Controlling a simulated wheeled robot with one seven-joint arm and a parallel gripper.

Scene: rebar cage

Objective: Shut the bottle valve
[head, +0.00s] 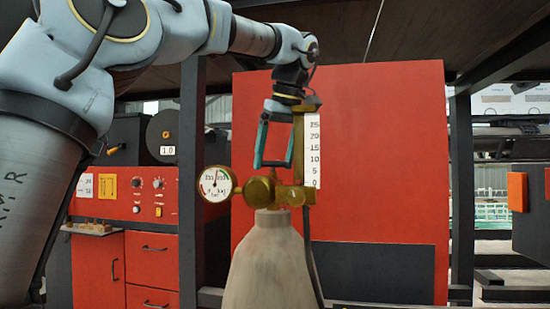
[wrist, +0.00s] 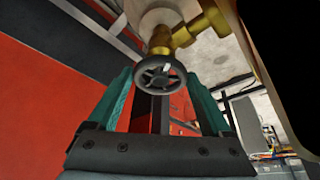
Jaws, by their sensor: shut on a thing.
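A pale gas bottle (head: 268,262) stands upright in the head view, with a brass valve body (head: 262,192) on top. The bottle valve's dark spoked handwheel (wrist: 160,77) shows in the middle of the wrist view, in front of the brass neck (wrist: 160,42). My gripper (head: 274,165) points down at the valve from above. Its two teal fingers stand on either side of the handwheel and are shut on it. In the head view I cannot make out the handwheel clearly between the fingertips.
A round pressure gauge (head: 216,184) sits left of the valve. A flow tube with a scale (head: 312,150) rises close to the right of my fingers. A hose (head: 309,245) hangs down beside the bottle. A red panel (head: 385,160) stands behind, between dark posts (head: 193,190).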

